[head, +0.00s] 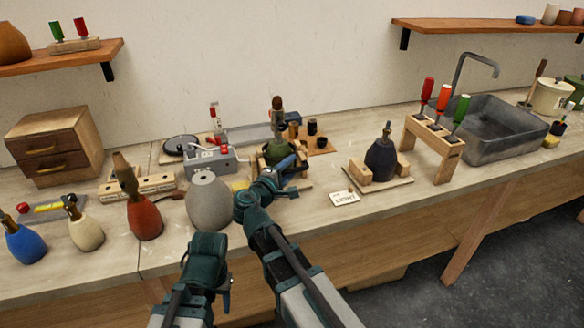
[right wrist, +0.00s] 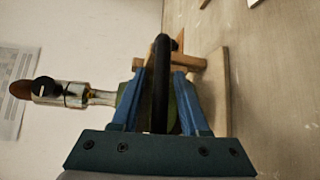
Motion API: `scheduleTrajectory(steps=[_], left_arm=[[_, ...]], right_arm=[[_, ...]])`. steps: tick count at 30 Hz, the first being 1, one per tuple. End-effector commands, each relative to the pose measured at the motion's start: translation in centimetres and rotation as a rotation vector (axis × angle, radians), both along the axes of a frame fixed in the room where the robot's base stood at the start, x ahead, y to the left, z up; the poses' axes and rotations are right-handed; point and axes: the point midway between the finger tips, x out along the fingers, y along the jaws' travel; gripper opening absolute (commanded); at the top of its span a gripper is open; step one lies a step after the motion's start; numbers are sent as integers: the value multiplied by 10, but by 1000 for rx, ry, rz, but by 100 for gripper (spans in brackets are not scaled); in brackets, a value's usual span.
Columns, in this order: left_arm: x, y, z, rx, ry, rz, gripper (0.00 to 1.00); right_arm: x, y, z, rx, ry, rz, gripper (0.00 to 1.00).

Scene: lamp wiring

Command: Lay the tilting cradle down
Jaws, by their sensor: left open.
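The tilting cradle (head: 262,163) is a small wooden frame on the bench, with a green lamp body (head: 280,150) in it. In the head view the neck of the body points up. My right gripper (head: 290,164) is at the cradle's front right and hides part of it. In the right wrist view its blue fingers (right wrist: 160,85) stand on both sides of a black bar (right wrist: 160,80); whether they touch it is unclear. Green shows behind the bar, and the lamp neck (right wrist: 65,95) sticks out to the left. My left gripper (head: 225,288) is open, low in front of the bench.
A grey lamp body (head: 210,202) stands close left of my right gripper, with a grey metal box (head: 210,160) behind it. To the right are a dark body in a wooden holder (head: 381,160), a label card (head: 344,198) and a screwdriver rack (head: 433,145).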

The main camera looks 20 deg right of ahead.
Motion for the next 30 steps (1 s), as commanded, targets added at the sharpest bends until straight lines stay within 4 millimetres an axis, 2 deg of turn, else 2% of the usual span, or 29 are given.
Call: scheduleTrajectory(steps=[1,6,7,30], left_arm=[[0,0,0,0,0,0,50],[0,0,0,0,0,0,50],[0,0,0,0,0,0,50],[0,0,0,0,0,0,50]], right_arm=[[0,0,0,0,0,0,33],[0,0,0,0,0,0,3],[0,0,0,0,0,0,0],[-1,0,0,1,0,-1,0]])
